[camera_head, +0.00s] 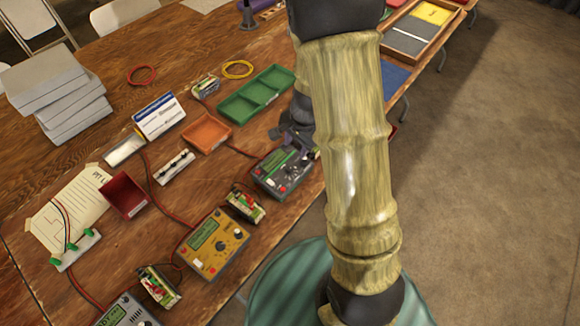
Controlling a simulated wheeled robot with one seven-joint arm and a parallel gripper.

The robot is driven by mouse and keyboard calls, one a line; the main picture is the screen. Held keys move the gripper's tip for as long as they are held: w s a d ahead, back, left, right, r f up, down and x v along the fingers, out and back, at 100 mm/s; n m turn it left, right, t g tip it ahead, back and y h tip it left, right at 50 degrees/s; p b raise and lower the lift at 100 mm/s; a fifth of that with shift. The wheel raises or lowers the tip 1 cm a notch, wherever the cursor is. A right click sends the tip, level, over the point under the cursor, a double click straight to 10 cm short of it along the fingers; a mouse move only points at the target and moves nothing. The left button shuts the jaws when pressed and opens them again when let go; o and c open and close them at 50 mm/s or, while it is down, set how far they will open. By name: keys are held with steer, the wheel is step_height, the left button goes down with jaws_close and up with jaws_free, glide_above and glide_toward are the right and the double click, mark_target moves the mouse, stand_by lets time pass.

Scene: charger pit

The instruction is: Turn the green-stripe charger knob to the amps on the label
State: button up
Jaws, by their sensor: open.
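Three chargers with screens and knobs stand along the table's near edge. The label text is too small to read. My gripper (291,138) is open above the far side of the grey-blue charger, partly hidden by my arm.
Red cables run across the wooden table. A green tray (268,92), an orange tray (205,132), a red bin (122,196), a white-and-blue box (158,115), a paper sheet (88,196) and a stack of grey slabs (60,85) stand behind. Floor lies open at right.

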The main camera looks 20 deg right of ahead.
mark_target(289, 169)
steer(key=f, duration=0.4)
steer(key=w+f+b, duration=0.1)
steer(key=f, duration=0.3)
steer(key=w+a+f+b, duration=0.1)
steer(key=f, duration=0.3)
steer(key=shift+a+f, duration=0.1)
steer(key=shift+f, duration=0.3)
jaws_close()
